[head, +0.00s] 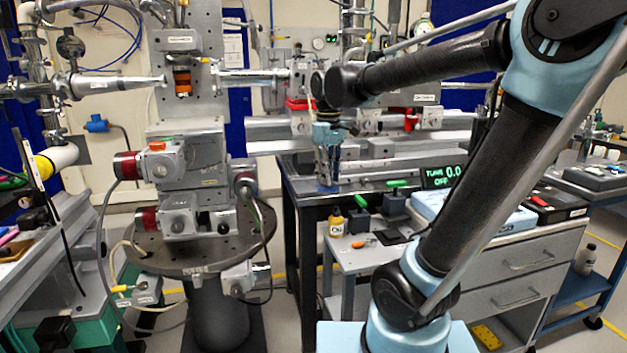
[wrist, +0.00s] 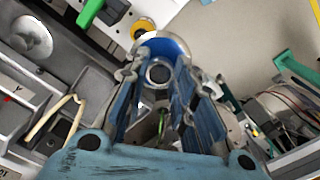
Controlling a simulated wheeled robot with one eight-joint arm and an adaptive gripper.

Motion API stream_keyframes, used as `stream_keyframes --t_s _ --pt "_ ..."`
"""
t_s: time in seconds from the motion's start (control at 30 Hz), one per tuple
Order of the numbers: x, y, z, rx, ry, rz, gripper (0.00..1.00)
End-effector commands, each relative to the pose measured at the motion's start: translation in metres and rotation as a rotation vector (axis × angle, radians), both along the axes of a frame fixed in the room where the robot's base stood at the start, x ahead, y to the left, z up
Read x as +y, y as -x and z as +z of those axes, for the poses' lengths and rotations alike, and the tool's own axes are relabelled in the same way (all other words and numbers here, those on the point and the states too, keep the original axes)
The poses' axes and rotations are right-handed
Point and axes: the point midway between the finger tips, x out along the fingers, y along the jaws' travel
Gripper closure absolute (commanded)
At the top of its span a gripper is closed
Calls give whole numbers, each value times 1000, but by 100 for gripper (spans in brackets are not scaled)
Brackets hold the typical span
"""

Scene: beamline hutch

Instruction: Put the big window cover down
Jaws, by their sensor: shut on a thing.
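In the wrist view my gripper (wrist: 158,95) is shut on a round blue and silver piece, which I take to be the big window cover (wrist: 168,46). It shows as a pale rim with a blue inner face and a dark round centre, between and beyond the fingers. The fingers hide its sides. In the head view the cover is too small to make out clearly. I cannot tell whether it touches anything below.
The dark bench (head: 300,190) carries beamline parts. A round pedestal table (head: 150,258) stands left. Floor shows between them.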

Motion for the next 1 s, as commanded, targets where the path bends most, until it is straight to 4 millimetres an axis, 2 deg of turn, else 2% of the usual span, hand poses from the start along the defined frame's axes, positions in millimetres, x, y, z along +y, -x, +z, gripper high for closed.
stream_keyframes --t_s 1.0 --pt "44 -165 0 0 0 -8 100"
